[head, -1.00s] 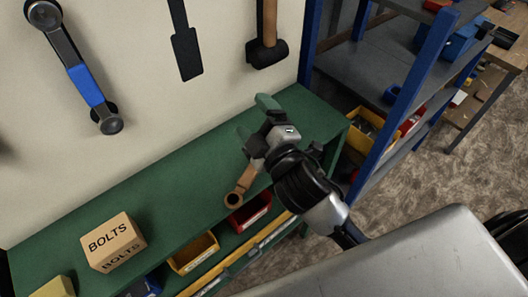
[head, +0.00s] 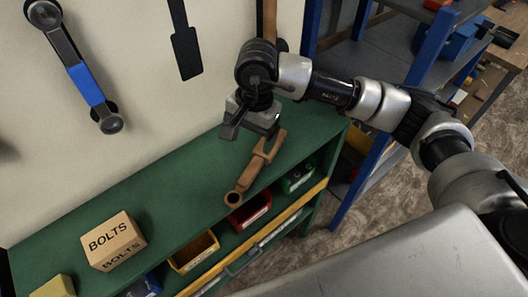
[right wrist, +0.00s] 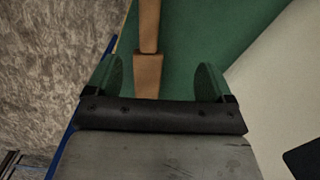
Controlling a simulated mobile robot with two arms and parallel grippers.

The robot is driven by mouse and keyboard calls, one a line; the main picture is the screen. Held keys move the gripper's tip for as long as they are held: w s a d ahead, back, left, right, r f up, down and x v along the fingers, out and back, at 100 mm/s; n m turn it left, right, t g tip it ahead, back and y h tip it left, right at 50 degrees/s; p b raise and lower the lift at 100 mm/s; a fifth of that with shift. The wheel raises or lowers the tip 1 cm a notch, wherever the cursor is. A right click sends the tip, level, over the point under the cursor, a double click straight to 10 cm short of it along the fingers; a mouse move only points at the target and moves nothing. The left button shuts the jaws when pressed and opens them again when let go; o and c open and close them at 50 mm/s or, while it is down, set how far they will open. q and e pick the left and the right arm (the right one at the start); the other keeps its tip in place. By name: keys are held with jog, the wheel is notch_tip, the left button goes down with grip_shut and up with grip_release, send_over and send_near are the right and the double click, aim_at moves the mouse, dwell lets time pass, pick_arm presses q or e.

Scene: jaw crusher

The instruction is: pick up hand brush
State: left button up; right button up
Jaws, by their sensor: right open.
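A brown wooden tool (head: 248,178), which I take for the hand brush, lies on the green bench top (head: 175,190) near its front edge. It has a ring at its near end and a forked-looking far end. No bristles show. My right gripper (head: 250,128) is open and empty at its far end, apparently above the bench. In the right wrist view the brown tool (right wrist: 148,70) runs between the two green fingers (right wrist: 158,78), nearer the left one. Its lower end there is hidden behind the gripper. I cannot tell whether a finger touches it.
A BOLTS box (head: 113,241) stands on the bench at the left. Yellow (head: 194,252), red (head: 250,212) and green bins (head: 298,178) sit below the bench top. Tools hang on the wall behind. A blue-framed shelf (head: 405,80) stands at the right. The bench middle is clear.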

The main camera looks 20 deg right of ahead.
aim_at(258, 158)
jog(key=shift+w+d+r+h, duration=0.1)
jog(key=shift+w+d+h, duration=0.15)
jog(key=shift+d, duration=0.2)
jog(key=shift+w+d+r+h, duration=0.15)
jog(key=shift+d+h, duration=0.1)
jog(key=shift+d, duration=0.2)
jog(key=shift+d+f, duration=0.25)
jog(key=shift+f, duration=0.05)
notch_tip(258, 158, down, 5)
jog(key=shift+r+p, duration=0.2)
jog(key=shift+p, duration=0.7)
jog(key=f+p, duration=0.2)
jog(key=f, duration=0.1)
jog(key=f+p, duration=0.1)
jog(key=shift+s+a+f, duration=0.25)
jog(key=shift+s+a, duration=0.15)
jog(key=shift+f, duration=0.5)
jog(key=shift+w, duration=0.1)
jog(key=c, duration=1.1)
jog(key=shift+c, duration=0.2)
jog(key=shift+r, duration=0.1)
